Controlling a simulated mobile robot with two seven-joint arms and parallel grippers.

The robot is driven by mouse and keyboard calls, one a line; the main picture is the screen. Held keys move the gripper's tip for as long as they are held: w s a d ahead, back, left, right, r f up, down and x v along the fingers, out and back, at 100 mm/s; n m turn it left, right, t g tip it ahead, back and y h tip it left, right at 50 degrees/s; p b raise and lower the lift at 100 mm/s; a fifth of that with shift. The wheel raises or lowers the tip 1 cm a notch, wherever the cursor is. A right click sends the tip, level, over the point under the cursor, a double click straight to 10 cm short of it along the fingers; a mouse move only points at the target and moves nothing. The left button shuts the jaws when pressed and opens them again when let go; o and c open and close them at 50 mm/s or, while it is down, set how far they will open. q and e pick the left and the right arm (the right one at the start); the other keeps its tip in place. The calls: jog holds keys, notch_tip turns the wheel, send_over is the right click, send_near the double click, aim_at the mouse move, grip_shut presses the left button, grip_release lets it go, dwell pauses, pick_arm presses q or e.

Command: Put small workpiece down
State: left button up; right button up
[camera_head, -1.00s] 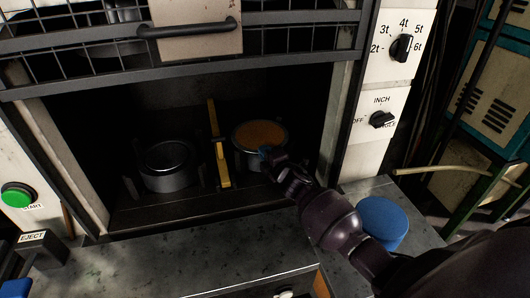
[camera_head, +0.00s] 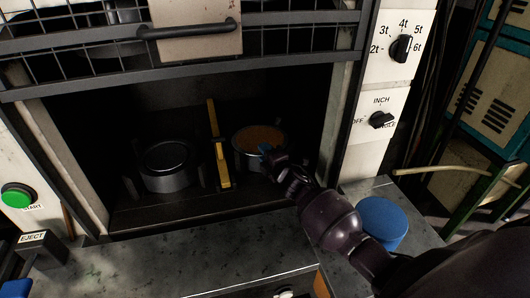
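A round orange-brown disc, likely the small workpiece (camera_head: 258,137), lies inside the rim of the right metal pot (camera_head: 243,158) in the dark press opening. My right gripper (camera_head: 266,150), with blue at its tip, reaches in from the lower right and is at the disc's front right edge. The fingers are small and dark, so I cannot tell whether they are open, shut or touching the disc. My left gripper is not in view.
A second metal pot (camera_head: 168,166) stands on the left, beyond a yellow upright bar (camera_head: 216,150). A mesh guard (camera_head: 300,38) hangs above the opening. A blue cylinder (camera_head: 382,222) stands on the grey ledge at right. The front metal table (camera_head: 180,262) is mostly clear.

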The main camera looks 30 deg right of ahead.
jog(key=s+p, duration=0.3)
jog(key=s, duration=0.9)
jog(key=shift+d+r+p, duration=0.25)
jog(key=shift+r+p, duration=0.1)
jog(key=shift+p, duration=0.05)
